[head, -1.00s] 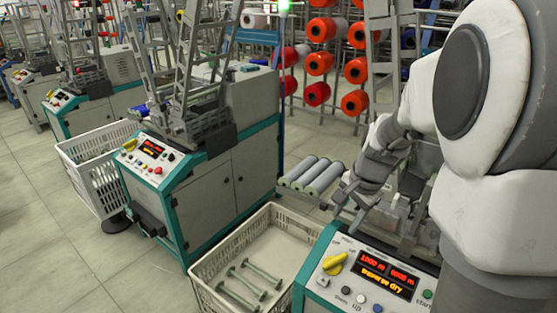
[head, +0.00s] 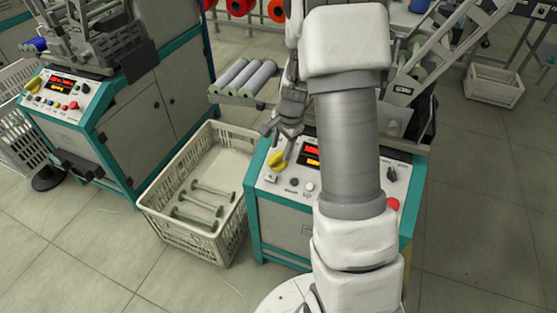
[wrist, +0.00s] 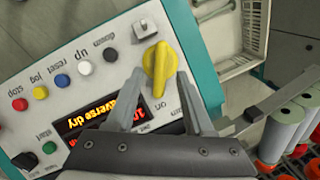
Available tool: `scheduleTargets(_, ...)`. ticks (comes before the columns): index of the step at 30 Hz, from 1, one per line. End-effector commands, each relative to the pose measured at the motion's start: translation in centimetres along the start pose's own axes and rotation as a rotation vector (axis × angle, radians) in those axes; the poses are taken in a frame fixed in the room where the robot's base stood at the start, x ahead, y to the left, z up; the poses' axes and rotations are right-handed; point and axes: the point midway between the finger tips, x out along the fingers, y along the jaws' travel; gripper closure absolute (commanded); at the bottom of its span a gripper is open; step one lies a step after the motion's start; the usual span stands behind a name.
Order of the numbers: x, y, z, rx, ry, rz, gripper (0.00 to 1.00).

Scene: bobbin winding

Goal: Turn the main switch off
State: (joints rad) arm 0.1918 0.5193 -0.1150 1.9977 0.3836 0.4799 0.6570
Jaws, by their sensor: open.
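The main switch is a yellow rotary knob (head: 278,161) at the left end of the near machine's sloped control panel (head: 268,178). In the wrist view the knob (wrist: 160,70) is elongated, with one end near the printed "on" label. My gripper (wrist: 160,76) is open, with one finger on each side of the knob and visible gaps between. In the head view my gripper (head: 279,141) is at the knob, coming from above and behind. Whether the fingertips reach down to the panel I cannot tell.
Coloured push buttons (wrist: 61,81) and a lit display (wrist: 100,112) lie beside the knob. A white crate (head: 160,205) with several bobbins stands left of the machine. Grey yarn rolls (head: 245,78) rest on a holder behind. My arm hides much of the panel.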

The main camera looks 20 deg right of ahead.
Motion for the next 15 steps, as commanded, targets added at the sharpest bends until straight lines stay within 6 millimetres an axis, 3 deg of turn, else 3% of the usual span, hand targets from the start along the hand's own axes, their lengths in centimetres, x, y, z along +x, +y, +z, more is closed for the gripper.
scheduleTargets(1,1.4,0.1,0.0,0.000,-0.001,0.001,0.47)
scheduleTargets(6,3.6,0.0,0.0,-0.001,0.000,-0.001,0.47)
scheduleTargets(15,4.7,-0.1,0.0,-0.001,0.000,-0.001,0.47)
